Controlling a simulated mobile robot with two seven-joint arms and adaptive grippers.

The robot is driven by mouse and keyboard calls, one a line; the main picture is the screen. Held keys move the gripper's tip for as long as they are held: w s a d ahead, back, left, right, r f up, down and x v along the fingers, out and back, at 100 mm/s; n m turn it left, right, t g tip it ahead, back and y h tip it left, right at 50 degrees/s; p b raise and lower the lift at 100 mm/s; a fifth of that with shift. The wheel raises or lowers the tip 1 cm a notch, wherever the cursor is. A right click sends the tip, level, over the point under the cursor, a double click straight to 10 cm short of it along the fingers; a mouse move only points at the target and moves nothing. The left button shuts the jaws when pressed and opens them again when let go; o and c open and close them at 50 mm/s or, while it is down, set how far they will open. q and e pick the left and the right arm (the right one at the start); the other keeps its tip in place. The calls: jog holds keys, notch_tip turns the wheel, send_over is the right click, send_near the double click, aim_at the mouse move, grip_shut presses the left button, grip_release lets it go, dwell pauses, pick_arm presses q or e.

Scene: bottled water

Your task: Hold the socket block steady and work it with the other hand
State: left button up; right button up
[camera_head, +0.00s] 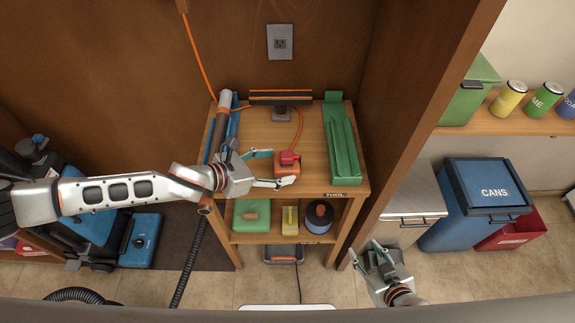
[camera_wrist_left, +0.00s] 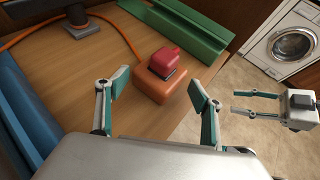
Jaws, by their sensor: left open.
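The orange socket block (camera_head: 286,172) stands on the wooden bench near its front, with an orange cord running from its back. A red plug-like piece (camera_head: 289,157) sits on its top; I cannot tell how deep it is seated. My left gripper (camera_head: 282,167) is open, its fingers reaching toward the block from the left. In the left wrist view the block (camera_wrist_left: 160,87) lies just beyond and between the two spread fingertips, with no clear contact. My right gripper (camera_head: 363,248) is open and empty, low and right of the bench; it also shows in the left wrist view (camera_wrist_left: 233,101).
A green channel-like rack (camera_head: 341,145) stands at the bench's right side. A dark stand (camera_head: 280,112) is at the back, and a grey-brown tube (camera_head: 219,125) and blue piece lie at the left. The bench (camera_head: 250,140) is clear around the block.

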pick_arm(q)
jog(key=shift+x, duration=1.45)
jog(key=shift+c, duration=0.3)
jog(key=c, duration=0.4)
jog(key=shift+c, duration=1)
jog(key=o, duration=0.9)
jog(key=v, duration=1.2)
jog(key=shift+s, duration=0.15)
